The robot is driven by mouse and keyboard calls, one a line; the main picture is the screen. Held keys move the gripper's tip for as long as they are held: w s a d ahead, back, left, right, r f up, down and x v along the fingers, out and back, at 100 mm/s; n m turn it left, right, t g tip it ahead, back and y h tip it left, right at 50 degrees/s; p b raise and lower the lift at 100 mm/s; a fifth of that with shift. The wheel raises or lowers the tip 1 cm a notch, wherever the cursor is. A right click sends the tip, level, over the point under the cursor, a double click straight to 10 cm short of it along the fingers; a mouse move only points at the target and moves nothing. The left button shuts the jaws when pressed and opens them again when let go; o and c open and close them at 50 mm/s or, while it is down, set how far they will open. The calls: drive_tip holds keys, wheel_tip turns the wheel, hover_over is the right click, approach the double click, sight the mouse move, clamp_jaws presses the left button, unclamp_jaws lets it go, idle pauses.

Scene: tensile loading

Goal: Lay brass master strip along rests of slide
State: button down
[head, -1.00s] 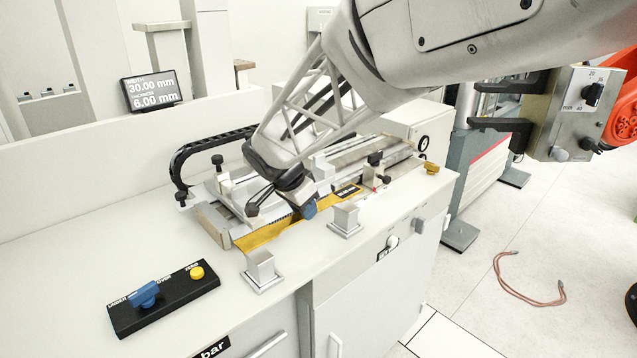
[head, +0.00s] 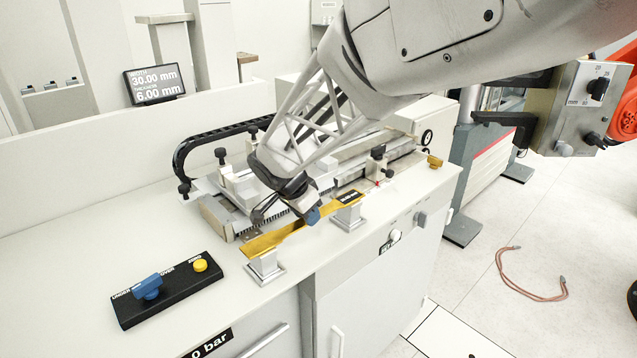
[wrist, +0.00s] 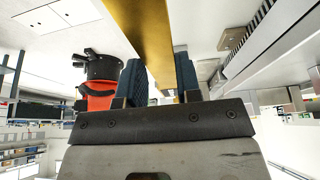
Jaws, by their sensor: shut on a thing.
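The brass master strip (head: 270,240) is a long golden bar with a dark label near its far end. My gripper (head: 307,213) is shut on its middle. In the head view the strip lines up with two pale posts on the bench front, the near post (head: 264,267) and the far post (head: 347,216); I cannot tell whether it touches them. In the wrist view the strip (wrist: 143,35) runs between my blue-padded fingers (wrist: 158,80). The slide (head: 220,217), with its grey rails, lies just behind the strip, partly hidden by my gripper.
A black control box (head: 167,289) with a blue knob and a yellow button sits at the front left. A black cable chain (head: 190,150) arches behind the slide. A display (head: 154,86) reads 30.00 mm and 6.00 mm.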

drive_tip(key=c, duration=0.8)
unclamp_jaws()
drive_tip(key=v, duration=1.2)
drive_tip(key=shift+r, duration=0.15)
drive_tip(key=s+d+n+g+y, duration=0.1)
drive_tip(key=s+d+n, duration=0.1)
drive_tip(key=s+d, duration=0.55)
drive_tip(key=s+d+n, duration=0.2)
drive_tip(key=s+d, duration=0.2)
drive_tip(key=d, duration=0.7)
drive_tip(key=s+d+f+n+y, duration=0.1)
drive_tip(key=s+d+f+n, duration=0.1)
drive_tip(key=s+d, duration=0.3)
drive_tip(key=s+d+f+n+y, duration=0.1)
drive_tip(key=s+d, duration=0.4)
drive_tip(key=s, duration=0.5)
drive_tip(key=shift+s+f+n, duration=0.35)
drive_tip(key=shift+f+n, duration=0.05)
drive_tip(key=shift+n, duration=0.5)
